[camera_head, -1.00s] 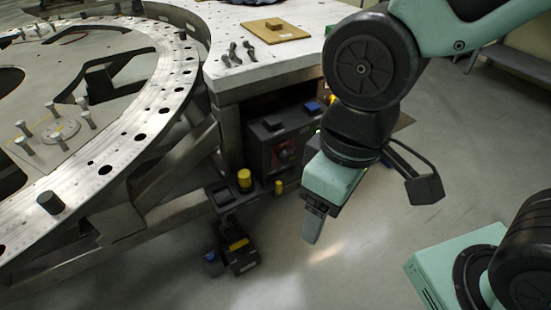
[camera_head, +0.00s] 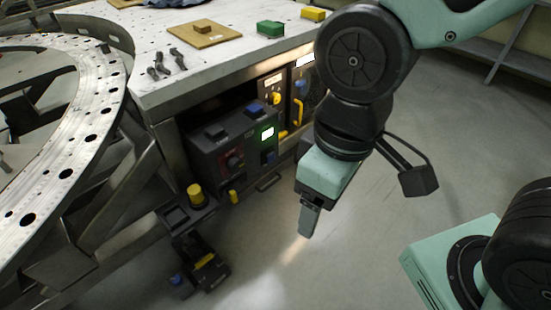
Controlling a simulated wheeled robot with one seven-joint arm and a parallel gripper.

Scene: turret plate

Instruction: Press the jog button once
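A dark control box (camera_head: 205,150) sits under the white table. It has a black button (camera_head: 215,132) and a blue button (camera_head: 254,110) on top, and a red knob (camera_head: 234,161) and a lit green screen (camera_head: 267,134) on its face. A yellow button (camera_head: 195,193) stands on a small dark stand left of the box. The labels are too small to read, so I cannot tell which one is the jog button. My gripper (camera_head: 308,222) points down, to the right of the box and apart from it. Its fingers overlap from this side, so their opening is hidden.
The white table (camera_head: 180,85) holds a wooden board (camera_head: 190,38), dark tools (camera_head: 165,65), a green block (camera_head: 270,28) and a yellow block (camera_head: 313,14). A ring-shaped metal plate (camera_head: 75,160) is at left. A dark pedal-like unit (camera_head: 200,265) lies on the floor. The floor at right is clear.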

